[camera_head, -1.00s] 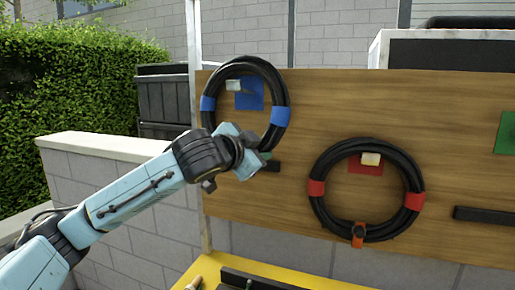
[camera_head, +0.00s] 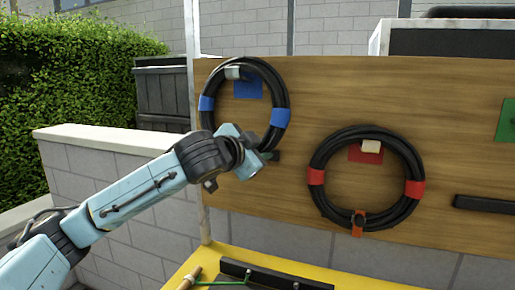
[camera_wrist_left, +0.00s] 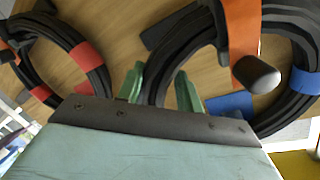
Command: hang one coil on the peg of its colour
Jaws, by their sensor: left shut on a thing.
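A black coil with blue bands (camera_head: 206,104) hangs against the board around the blue patch (camera_head: 248,89). The pale peg (camera_head: 233,72) by that patch shows at the coil's upper inner edge; I cannot tell if they touch. My left gripper (camera_head: 250,158) is at the coil's lower part, its fingertips hidden in the head view. In the left wrist view its green fingers (camera_wrist_left: 160,88) close on the black cable (camera_wrist_left: 162,70). A second coil, with red bands (camera_head: 316,177), hangs on the peg (camera_head: 371,146) at the red patch (camera_head: 362,155). My right gripper is out of view.
The wooden board (camera_head: 450,100) carries a green patch (camera_head: 508,120) at the right and a dark bar (camera_head: 485,204) below it. A yellow surface (camera_head: 215,262) lies under the board. A block wall (camera_head: 90,165) stands at the left.

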